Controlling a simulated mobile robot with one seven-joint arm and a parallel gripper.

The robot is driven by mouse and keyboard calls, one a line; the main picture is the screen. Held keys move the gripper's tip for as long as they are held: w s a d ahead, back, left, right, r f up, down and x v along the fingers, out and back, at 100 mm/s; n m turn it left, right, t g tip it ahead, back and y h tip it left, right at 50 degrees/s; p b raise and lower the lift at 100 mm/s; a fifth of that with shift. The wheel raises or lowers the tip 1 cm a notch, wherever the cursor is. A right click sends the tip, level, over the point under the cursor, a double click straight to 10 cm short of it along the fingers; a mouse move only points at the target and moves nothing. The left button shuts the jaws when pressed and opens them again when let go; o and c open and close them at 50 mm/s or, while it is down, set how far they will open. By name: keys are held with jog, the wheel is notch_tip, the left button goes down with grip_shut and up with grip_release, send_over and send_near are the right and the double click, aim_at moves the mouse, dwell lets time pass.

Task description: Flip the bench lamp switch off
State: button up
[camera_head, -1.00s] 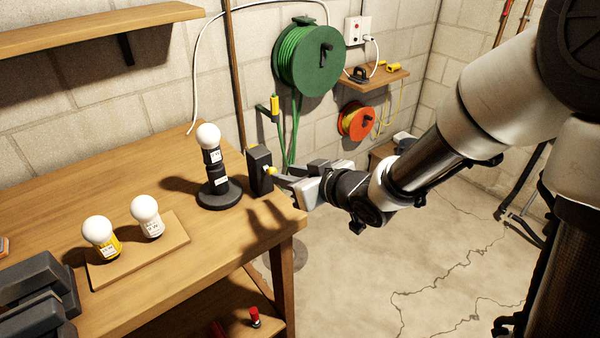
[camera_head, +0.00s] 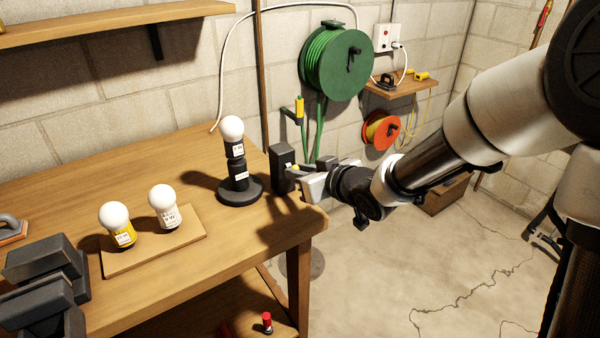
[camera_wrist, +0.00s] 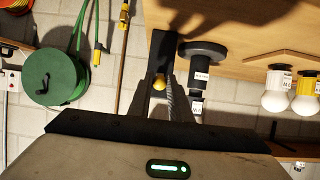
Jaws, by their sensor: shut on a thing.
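The switch is a dark upright box (camera_head: 283,168) at the right end of the bench. Its yellow knob (camera_wrist: 159,82) shows clearly in the wrist view and is mostly hidden by my gripper in the head view. My gripper (camera_head: 294,174) reaches in from the right and is shut on the knob, one finger on each side of it in the wrist view (camera_wrist: 160,90). The bench lamp (camera_head: 240,188) stands left of the box on a round black base, with a white bulb (camera_head: 232,129) on top. I cannot tell whether the bulb is lit.
Two spare bulbs (camera_head: 163,200) stand on a wooden board (camera_head: 150,255) on the workbench (camera_head: 200,270). A dark vise-like tool (camera_head: 45,275) is at front left. A green hose reel (camera_head: 338,65) hangs on the wall behind. The floor to the right is mostly clear.

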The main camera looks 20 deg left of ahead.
jog(key=shift+s+d+f, duration=0.1)
jog(key=shift+f, duration=0.25)
jog(key=shift+f+b, duration=0.4)
jog(key=shift+f, duration=0.1)
jog(key=shift+f+b, duration=0.4)
jog(key=shift+f, duration=0.15)
